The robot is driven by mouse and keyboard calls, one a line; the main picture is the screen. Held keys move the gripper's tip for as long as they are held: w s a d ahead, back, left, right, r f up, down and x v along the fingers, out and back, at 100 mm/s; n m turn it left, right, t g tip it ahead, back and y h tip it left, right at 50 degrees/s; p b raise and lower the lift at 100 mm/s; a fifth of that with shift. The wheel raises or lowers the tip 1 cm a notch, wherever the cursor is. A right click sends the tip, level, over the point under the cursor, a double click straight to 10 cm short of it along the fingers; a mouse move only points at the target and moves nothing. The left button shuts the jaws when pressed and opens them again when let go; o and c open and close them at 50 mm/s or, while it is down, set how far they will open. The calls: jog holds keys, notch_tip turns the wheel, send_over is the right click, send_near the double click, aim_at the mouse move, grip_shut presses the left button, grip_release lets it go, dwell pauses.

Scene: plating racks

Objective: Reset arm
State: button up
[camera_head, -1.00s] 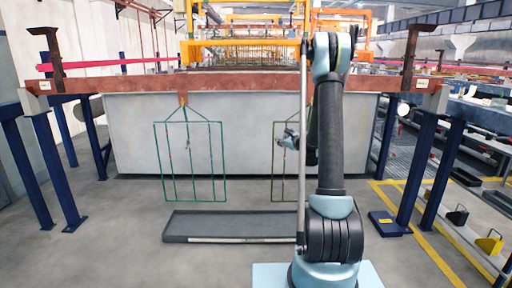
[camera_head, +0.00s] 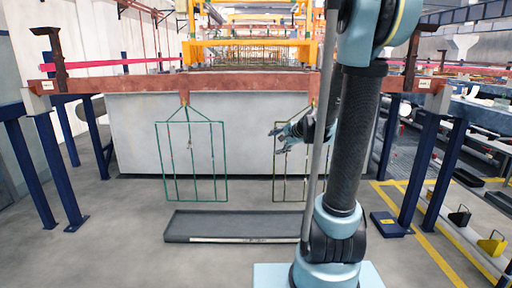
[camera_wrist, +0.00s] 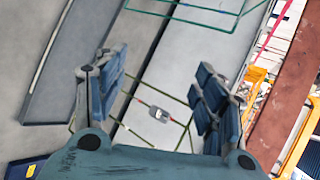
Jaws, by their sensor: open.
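My gripper (camera_head: 277,140) is in front of the right-hand rack, left of my arm's dark column, with its fingers pointing left. In the wrist view my gripper (camera_wrist: 158,88) has its two blue-grey fingers spread wide apart, with nothing held. The olive wire rack (camera_head: 276,181) hangs from the red-brown beam (camera_head: 240,82), partly hidden by my arm and gripper. In the wrist view a small pale clip-like thing (camera_wrist: 158,114) on thin wires shows in the gap between the fingers, apart from them. A green wire rack (camera_head: 224,160) hangs to the left.
A grey tank wall (camera_head: 140,140) stands behind the racks. A low dark tray (camera_head: 215,224) lies on the floor below them. Blue posts (camera_head: 30,170) stand on the left and more blue posts (camera_head: 445,175) on the right. The front left floor is clear.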

jog(key=s+d+f+n+g+h, duration=0.2)
jog(key=s+d+f+n, duration=0.1)
jog(key=s, duration=0.8)
jog(key=s+d+f+n+g+h, duration=0.2)
jog(key=s+d+f+n, duration=0.1)
jog(key=s, duration=0.9)
jog(key=s+d+f+n+g+h, duration=0.2)
jog(key=s+n, duration=0.4)
jog(key=s, duration=0.6)
notch_tip(320, 180, down, 3)
jog(key=shift+s+d+r+g, duration=0.2)
jog(key=shift+d+g, duration=0.2)
jog(key=shift+d, duration=0.25)
jog(key=shift+w+f, duration=0.2)
jog(key=shift+w, duration=0.3)
